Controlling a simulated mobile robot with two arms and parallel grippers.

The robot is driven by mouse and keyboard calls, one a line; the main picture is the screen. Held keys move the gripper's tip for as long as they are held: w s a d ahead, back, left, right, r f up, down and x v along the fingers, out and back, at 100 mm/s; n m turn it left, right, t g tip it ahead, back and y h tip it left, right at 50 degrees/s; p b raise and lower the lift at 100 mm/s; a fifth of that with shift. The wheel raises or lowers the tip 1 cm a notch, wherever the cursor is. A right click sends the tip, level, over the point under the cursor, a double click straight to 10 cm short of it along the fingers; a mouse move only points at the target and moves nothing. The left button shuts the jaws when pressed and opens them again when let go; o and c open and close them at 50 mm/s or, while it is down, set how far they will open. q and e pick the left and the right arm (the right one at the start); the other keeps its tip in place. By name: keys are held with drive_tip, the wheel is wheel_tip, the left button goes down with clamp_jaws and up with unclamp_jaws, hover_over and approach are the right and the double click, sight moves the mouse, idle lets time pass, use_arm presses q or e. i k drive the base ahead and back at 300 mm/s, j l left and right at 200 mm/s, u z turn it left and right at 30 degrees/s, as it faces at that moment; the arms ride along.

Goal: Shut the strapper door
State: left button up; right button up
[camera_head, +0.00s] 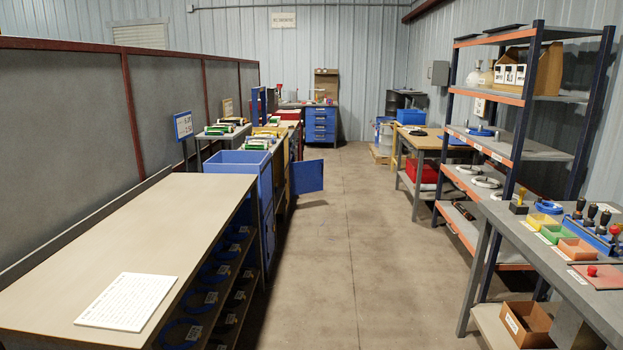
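A blue door panel (307,177) stands open on the left side of the aisle. It sticks out to the right from the row of units beyond the long bench, and it is the only door I see standing open. It looks like the strapper door, but I cannot read any label on it. The unit it hangs on is partly hidden behind a blue bin (238,164) and a yellow panel. Neither of my grippers shows in the head view.
A long bench (150,225) with a white sheet (127,301) runs along the left. On the right are a grey table (540,255) with small trays, a shelf rack (488,147) and a workbench (425,142). The aisle floor (325,255) between them is clear.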

sight(306, 177)
drive_tip(key=i, duration=6)
drive_tip(key=i+l, duration=0.1)
drive_tip(key=i, duration=1.9)
drive_tip(key=i+u, duration=0.1)
drive_tip(key=i, duration=1.9)
